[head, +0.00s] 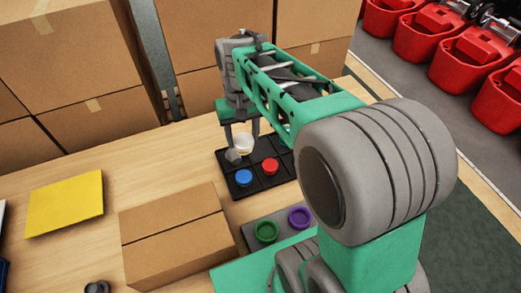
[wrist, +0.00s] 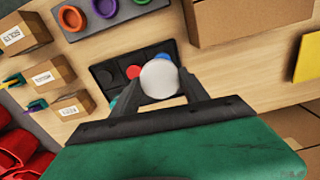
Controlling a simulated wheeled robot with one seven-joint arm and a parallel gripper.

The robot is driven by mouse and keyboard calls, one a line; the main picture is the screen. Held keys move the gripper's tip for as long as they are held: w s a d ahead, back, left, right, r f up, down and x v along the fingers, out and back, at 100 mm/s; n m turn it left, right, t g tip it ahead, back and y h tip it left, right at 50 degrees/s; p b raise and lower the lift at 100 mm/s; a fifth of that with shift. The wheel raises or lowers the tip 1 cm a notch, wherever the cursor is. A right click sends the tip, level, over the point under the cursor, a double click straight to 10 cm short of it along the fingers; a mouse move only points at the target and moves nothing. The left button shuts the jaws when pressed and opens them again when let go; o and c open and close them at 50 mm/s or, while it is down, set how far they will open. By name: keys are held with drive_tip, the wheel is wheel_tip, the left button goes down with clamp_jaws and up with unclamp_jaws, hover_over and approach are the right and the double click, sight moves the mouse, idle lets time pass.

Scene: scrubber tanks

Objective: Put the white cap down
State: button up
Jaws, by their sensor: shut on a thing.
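The white cap (head: 244,143) is held between the fingers of my gripper (head: 242,138), a little above the black compartment tray (head: 243,191). In the wrist view the white cap (wrist: 159,78) fills the space between the fingertips of my gripper (wrist: 158,88) and hides part of the tray (wrist: 108,72). The gripper is shut on the cap. The tray holds a blue cap (head: 243,177) and a red cap (head: 270,166) in separate compartments. A grey round thing (head: 233,156) shows just below and left of the white cap; I cannot tell clearly what it is.
A closed cardboard box (head: 175,232) stands in front of the tray. A grey holder (head: 251,231) with green and purple rings lies to its right. A yellow pad (head: 65,204) lies at left. Small boxes (wrist: 52,77) stand beside the tray. Large cartons (head: 75,60) stand behind.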

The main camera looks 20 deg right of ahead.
drive_tip(key=w+d+f+m+b, duration=0.1)
drive_tip(key=d+f+m+b, duration=0.95)
drive_tip(key=m, duration=0.85)
drive_tip(key=w+f+p, duration=0.1)
drive_tip(key=w+f, duration=0.2)
drive_tip(key=w, duration=0.1)
drive_tip(key=w+d+f+p, duration=0.1)
drive_tip(key=w+f, duration=0.2)
drive_tip(key=w, duration=0.2)
drive_tip(key=w+f+p, duration=0.1)
drive_tip(key=w+f, duration=0.2)
drive_tip(key=w, duration=0.1)
drive_tip(key=shift+w+d+f, duration=0.15)
drive_tip(key=shift+f, duration=0.1)
drive_tip(key=shift+w+f+m, duration=0.2)
drive_tip(key=shift+f+m, duration=0.1)
drive_tip(key=shift+w+f, duration=0.2)
drive_tip(key=shift+f, duration=1.5)
drive_tip(key=shift+f, duration=0.1)
